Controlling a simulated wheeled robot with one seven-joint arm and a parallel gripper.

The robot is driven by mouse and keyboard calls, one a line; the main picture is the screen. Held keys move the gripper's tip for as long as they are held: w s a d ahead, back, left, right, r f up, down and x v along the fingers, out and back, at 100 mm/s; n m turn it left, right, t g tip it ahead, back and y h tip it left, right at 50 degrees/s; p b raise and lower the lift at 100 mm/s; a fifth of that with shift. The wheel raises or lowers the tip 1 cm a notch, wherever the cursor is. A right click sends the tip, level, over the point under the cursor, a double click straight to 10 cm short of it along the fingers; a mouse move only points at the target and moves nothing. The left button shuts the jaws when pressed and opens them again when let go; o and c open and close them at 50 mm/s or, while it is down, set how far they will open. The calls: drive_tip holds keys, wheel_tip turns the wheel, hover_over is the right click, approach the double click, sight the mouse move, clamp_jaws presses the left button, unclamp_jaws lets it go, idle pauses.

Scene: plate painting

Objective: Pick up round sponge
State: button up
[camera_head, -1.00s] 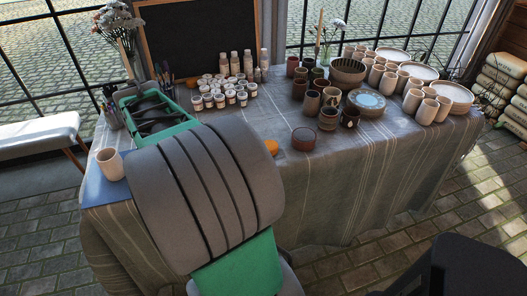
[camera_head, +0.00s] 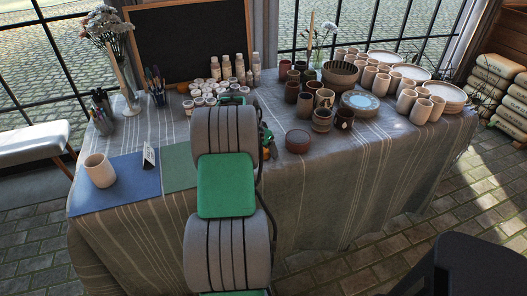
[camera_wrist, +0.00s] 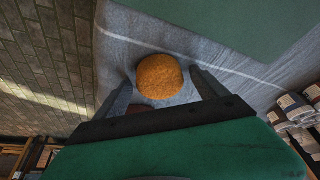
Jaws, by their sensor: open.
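The round sponge (camera_wrist: 160,76) is an orange-brown disc in the wrist view. It lies on the grey striped cloth of the table. My gripper (camera_wrist: 161,86) is open above it, with one dark finger on each side of the sponge. The fingers look apart from the sponge, but the exact gap and height are hard to judge. In the head view my arm hides most of this area, and only a small orange patch shows at the arm's right edge.
A blue mat (camera_head: 125,190) with a cream cup (camera_head: 99,170) and a small card is at left. A reddish-brown bowl (camera_head: 298,141) stands right of my arm. Small jars (camera_head: 205,88) stand behind.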

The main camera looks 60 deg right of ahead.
drive_tip(key=shift+c, duration=0.5)
drive_tip(key=c, duration=1.3)
drive_tip(key=shift+r, duration=0.15)
drive_tip(key=shift+r, duration=0.3)
wheel_tip(320, 180, up, 2)
drive_tip(key=shift+r, duration=0.2)
drive_tip(key=s+a+r, duration=0.2)
drive_tip(key=a+r, duration=0.1)
drive_tip(key=a, duration=0.1)
drive_tip(key=s+a+r, duration=0.2)
drive_tip(key=a+r, duration=0.1)
drive_tip(key=a, duration=0.1)
drive_tip(key=s+a+r, duration=0.3)
drive_tip(key=a, duration=0.1)
drive_tip(key=shift+a+r+b, duration=0.15)
drive_tip(key=shift+r+b, duration=0.25)
